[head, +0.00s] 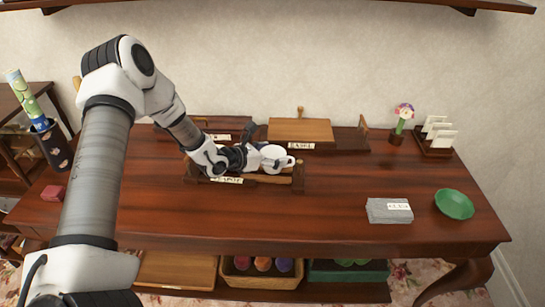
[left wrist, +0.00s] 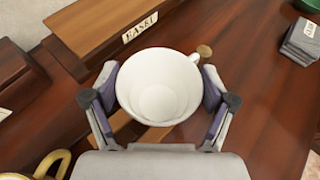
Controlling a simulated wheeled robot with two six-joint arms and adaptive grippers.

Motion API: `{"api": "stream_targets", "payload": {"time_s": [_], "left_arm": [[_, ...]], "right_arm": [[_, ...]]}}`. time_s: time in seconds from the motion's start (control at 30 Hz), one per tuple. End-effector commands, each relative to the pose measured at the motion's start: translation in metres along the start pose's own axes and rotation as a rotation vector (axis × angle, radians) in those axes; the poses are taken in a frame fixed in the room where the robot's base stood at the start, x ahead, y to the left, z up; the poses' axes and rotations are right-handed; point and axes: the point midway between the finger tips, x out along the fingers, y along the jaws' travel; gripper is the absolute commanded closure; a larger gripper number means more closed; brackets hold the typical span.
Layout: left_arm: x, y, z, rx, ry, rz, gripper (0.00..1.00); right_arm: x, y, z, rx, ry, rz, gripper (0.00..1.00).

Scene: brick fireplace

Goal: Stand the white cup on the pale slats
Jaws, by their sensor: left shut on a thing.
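The white cup (head: 276,158) is held upright by my left gripper (head: 262,158) above the middle of the table. In the left wrist view the cup (left wrist: 158,88) sits between the two fingers, its empty inside facing the camera and its handle at the upper right. Pale slats (head: 268,178) show in a low dark wooden frame just below the cup in the head view. In the left wrist view a pale strip (left wrist: 152,136) shows under the cup. The cup hides part of the slats, and I cannot tell whether its base touches them. My right gripper is out of view.
An easel-labelled wooden piece (head: 300,129) stands behind the cup. A grey block (head: 385,212), a green bowl (head: 455,204) and a card holder (head: 435,139) are at right. A red box (head: 53,192) is at left. The front middle of the table (head: 300,215) is clear.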

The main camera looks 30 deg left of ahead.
Motion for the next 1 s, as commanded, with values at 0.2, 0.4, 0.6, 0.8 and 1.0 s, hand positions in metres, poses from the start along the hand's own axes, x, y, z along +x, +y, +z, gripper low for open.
{"api": "stream_targets", "payload": {"time_s": [0.2,0.4,0.6,0.8,1.0], "left_arm": [[0.005,0.000,-0.011,0.001,-0.002,0.000,0.56],[0.006,0.000,-0.015,0.001,-0.002,0.000,0.56],[0.006,0.000,-0.014,0.001,-0.001,0.000,0.00],[0.005,0.000,-0.014,0.001,-0.001,0.000,0.00],[-0.009,0.002,-0.010,-0.004,-0.003,0.004,0.00]], "right_arm": [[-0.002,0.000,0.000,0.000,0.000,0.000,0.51],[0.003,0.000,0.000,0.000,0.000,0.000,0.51],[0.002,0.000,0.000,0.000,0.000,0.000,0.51],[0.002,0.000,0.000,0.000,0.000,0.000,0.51],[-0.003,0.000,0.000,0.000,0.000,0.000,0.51]]}}
